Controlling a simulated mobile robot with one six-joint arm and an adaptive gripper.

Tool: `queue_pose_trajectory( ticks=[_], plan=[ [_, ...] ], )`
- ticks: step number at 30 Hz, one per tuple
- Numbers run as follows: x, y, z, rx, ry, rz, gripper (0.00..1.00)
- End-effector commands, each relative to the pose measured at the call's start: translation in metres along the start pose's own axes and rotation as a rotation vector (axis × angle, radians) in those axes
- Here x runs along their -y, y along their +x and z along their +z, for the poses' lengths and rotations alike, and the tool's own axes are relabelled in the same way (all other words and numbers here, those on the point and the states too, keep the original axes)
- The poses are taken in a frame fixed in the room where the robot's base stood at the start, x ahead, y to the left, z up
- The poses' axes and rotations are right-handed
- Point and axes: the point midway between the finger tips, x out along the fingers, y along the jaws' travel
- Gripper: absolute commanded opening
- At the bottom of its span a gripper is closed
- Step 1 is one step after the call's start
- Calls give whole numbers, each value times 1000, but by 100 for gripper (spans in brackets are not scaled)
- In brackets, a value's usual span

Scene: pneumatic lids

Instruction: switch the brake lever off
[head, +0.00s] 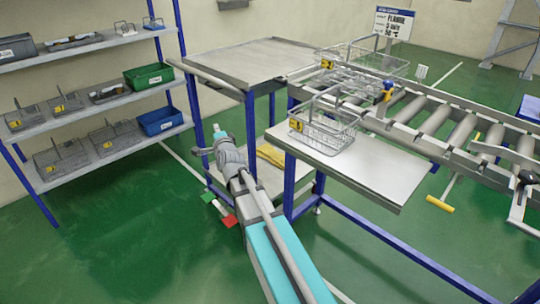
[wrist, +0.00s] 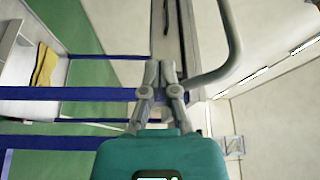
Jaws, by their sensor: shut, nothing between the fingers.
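My gripper (head: 217,128) is in front of the blue-legged table with the grey top (head: 245,60). In the wrist view its two grey fingers (wrist: 167,68) are together, with nothing between them. A small red piece (head: 229,220) and a green piece (head: 208,197) show low by the table's foot, beside my arm; I cannot tell whether they belong to the brake lever. The lever itself cannot be made out for sure. A grey bent bar (wrist: 232,45) passes close to the right of the fingers in the wrist view.
A yellow cloth-like thing (head: 270,154) lies on the lower shelf; it also shows in the wrist view (wrist: 44,65). A wire basket (head: 322,133) stands on the side table by the roller conveyor (head: 432,118). Shelves with bins (head: 110,97) stand left. Green floor (head: 120,235) is open front left.

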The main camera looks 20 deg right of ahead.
Motion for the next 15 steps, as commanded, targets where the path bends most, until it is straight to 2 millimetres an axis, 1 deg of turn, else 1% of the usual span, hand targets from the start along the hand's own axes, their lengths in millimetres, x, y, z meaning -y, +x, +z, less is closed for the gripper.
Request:
queue_pose_trajectory(
  ticks=[1, 9, 15],
  plan=[
    [-15, 3, -1, -18, 34, -31, 0],
    [-38, 9, -17, -111, 215, -215, 0],
    [-56, 9, -31, -170, 345, -357, 0]
  ],
)
